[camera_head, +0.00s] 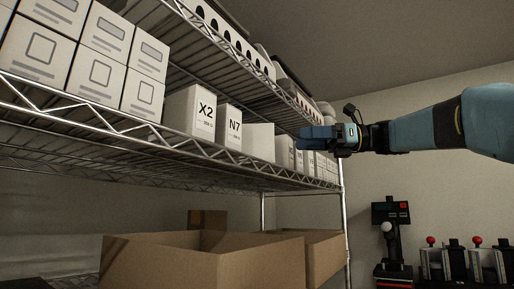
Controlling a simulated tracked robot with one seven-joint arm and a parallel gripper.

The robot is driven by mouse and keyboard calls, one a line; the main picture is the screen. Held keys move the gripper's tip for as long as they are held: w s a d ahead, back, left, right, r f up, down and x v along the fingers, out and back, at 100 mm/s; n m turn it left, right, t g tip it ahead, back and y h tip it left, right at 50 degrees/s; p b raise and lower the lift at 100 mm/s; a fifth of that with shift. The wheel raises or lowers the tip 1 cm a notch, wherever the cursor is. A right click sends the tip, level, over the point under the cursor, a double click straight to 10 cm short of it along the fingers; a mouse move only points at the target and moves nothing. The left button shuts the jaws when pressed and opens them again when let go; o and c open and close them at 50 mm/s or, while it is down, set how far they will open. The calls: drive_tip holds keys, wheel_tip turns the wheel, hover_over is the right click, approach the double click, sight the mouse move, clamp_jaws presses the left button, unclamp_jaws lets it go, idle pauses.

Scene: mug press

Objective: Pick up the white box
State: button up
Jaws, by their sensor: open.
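Several white boxes stand on the wire shelf (150,133) at left and centre. One is marked X2 (203,116) and one N7 (233,127). A plain white box (261,143) stands to the right of N7, and smaller white boxes (300,158) continue toward the shelf's far end. At far left, white boxes with grey printed outlines (100,72) are stacked in two rows. My gripper (304,132) reaches in from the right, its blue fingers pointing left, level with the shelf. It is open, and I see nothing between its fingers. It partly covers the far boxes.
An upper wire shelf (225,45) with more items runs above the boxes. Open cardboard boxes (205,262) stand below. A metal post (346,215) rises at the shelf's right end. Dark machines (391,222) with red knobs stand at lower right.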

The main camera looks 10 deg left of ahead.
sight(258, 142)
drive_tip(key=shift+s+a+f, duration=0.1)
drive_tip(key=shift+s+a, duration=0.1)
drive_tip(key=shift+a, duration=1.95)
drive_tip(key=shift+s+a+f, duration=0.1)
drive_tip(key=shift+s+a, duration=0.05)
drive_tip(key=shift+a, duration=1.95)
drive_tip(key=shift+s+a, duration=0.2)
drive_tip(key=shift+a, duration=1.95)
drive_tip(key=shift+d+r, duration=0.1)
drive_tip(key=c, duration=1.4)
